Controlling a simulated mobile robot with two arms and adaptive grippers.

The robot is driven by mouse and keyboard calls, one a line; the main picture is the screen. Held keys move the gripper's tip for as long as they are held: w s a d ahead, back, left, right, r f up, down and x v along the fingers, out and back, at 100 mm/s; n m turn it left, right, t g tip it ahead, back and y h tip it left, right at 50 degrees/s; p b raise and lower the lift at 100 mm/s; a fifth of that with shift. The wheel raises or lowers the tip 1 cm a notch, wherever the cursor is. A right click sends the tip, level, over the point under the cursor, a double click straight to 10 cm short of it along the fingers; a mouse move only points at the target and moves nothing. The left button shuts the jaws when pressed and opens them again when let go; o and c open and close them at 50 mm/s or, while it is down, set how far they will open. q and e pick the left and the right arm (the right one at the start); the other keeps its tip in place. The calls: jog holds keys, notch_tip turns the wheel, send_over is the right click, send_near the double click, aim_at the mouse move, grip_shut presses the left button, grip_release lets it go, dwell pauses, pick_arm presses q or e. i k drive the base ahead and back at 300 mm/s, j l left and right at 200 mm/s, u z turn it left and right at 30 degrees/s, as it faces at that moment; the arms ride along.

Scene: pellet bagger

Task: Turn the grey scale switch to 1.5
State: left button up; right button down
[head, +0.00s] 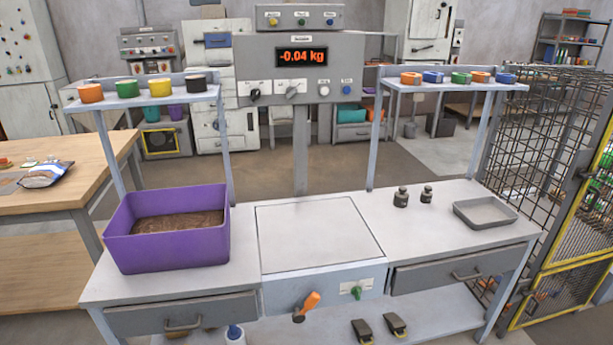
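The grey scale switch (293,91) is a rotary knob on the front of the grey scale panel (263,62), below the display (301,56), which reads -0.04 kg in orange. The switch's handle looks slanted; its scale marks are too small to read. A black knob (254,94) sits to its left. A white knob (324,90) and a blue button (346,89) sit to its right. Neither of my grippers is in view.
The panel stands on a post behind the weighing plate (315,237). A purple bin (169,254) of brown pellets stands left, two dark weights (401,197) and a grey tray (486,213) right. Shelves with coloured rolls (160,88) flank the panel. A wire cage (541,120) is at far right.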

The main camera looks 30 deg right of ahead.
aim_at(290, 91)
jog(key=z, duration=1)
jog(key=i+l+z, duration=0.15)
jog(key=k+j, duration=0.05)
